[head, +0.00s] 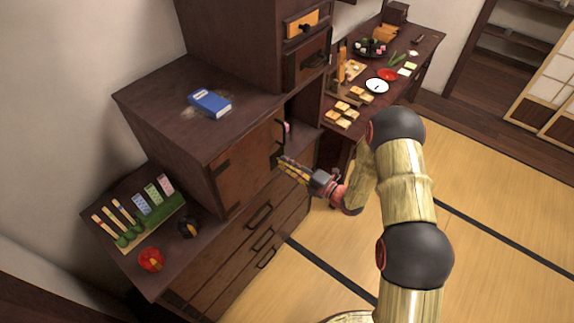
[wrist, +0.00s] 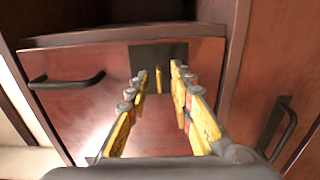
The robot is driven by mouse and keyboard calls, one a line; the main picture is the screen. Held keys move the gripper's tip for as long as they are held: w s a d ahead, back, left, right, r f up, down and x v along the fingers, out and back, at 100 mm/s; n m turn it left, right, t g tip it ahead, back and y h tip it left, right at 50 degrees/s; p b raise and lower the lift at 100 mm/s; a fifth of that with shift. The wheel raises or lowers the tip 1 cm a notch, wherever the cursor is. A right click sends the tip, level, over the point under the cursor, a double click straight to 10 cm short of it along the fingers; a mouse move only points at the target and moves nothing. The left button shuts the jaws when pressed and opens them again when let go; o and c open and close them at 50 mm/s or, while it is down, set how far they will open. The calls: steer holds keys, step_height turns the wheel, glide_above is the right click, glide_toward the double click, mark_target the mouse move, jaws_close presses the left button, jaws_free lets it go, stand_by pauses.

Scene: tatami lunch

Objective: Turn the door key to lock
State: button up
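The door key (wrist: 159,78) shows in the wrist view as a small upright yellow piece in front of a dark lock plate (wrist: 148,52) on a reddish-brown wooden door (wrist: 90,110). My gripper (wrist: 160,74) has its two yellow-and-grey fingers apart, one on each side of the key. I see gaps between the fingertips and the key. In the head view my gripper (head: 283,165) points left at the edge of the cabinet door (head: 245,168). The key cannot be made out there.
A dark handle (wrist: 65,80) is left of the lock plate, and another handle (wrist: 278,125) is on the right. A blue book (head: 209,103) lies on the cabinet top. Drawers (head: 258,235) are below the door. A food table (head: 420,50) stands behind. Tatami floor (head: 480,220) is clear at right.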

steer(key=shift+w+a, duration=0.1)
steer(key=shift+a, duration=0.05)
steer(key=shift+c, duration=0.8)
steer(key=c, duration=0.4)
jaws_close()
